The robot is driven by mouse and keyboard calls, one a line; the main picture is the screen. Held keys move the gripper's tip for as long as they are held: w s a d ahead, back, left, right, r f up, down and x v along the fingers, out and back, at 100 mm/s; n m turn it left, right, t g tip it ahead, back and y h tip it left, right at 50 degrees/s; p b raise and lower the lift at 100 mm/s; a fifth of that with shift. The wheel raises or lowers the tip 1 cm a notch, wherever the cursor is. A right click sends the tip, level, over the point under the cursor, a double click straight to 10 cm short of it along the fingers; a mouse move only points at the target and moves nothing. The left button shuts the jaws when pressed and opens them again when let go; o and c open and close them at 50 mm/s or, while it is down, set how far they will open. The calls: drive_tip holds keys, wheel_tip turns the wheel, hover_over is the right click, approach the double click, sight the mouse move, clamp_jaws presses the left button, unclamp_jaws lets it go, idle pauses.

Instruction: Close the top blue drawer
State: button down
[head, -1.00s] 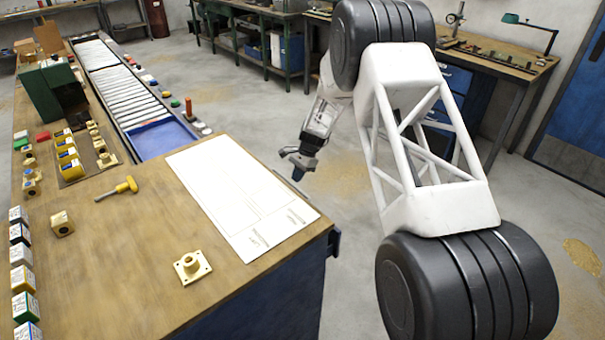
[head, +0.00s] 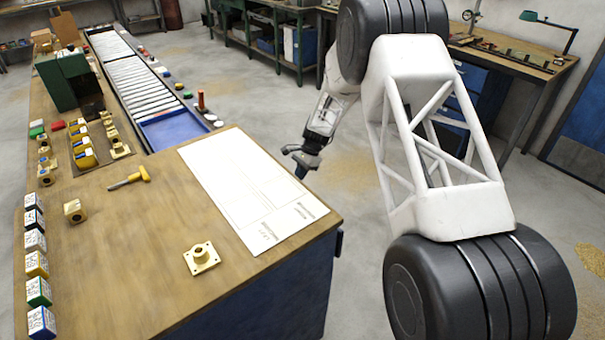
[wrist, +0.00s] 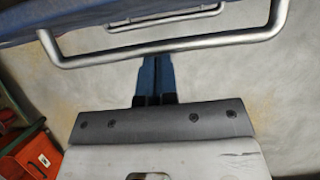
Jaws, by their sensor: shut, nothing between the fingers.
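A blue drawer front (wrist: 80,20) crosses the top of the wrist view, with a curved metal pull handle (wrist: 170,46) on it. A second thin metal bar (wrist: 165,18) shows behind that handle. My gripper (wrist: 155,60) is shut and empty, its two dark blue fingers together, their tips at the handle's bar in the picture; whether they touch it I cannot tell. In the head view my gripper (head: 300,172) is low beside the bench's right side. The drawer's front is hidden there, and how far it is open I cannot tell.
The wooden bench (head: 120,240) has a blue body (head: 290,295) and carries a white sheet (head: 245,190), a brass flange (head: 201,258) and a yellow-handled tool (head: 130,178). A red box (wrist: 38,155) is at lower left in the wrist view. Open floor lies right of the bench.

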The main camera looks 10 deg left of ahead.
drive_tip(key=shift+d, duration=0.1)
drive_tip(key=w+d+r, duration=0.5)
drive_tip(key=w+r, duration=0.1)
drive_tip(key=r, duration=0.2)
drive_tip(key=shift+d, duration=0.35)
idle(0.3)
drive_tip(key=shift+s+r, duration=0.1)
idle(0.3)
drive_tip(key=s+d+n+t+y, duration=0.2)
drive_tip(key=s+d+n, duration=0.3)
drive_tip(key=n, duration=1.4)
drive_tip(key=shift+s+d+r+t+y, duration=0.15)
drive_tip(key=shift+d+r+t+y, duration=0.1)
drive_tip(key=shift+r+t+y, duration=0.25)
drive_tip(key=shift+f, duration=0.2)
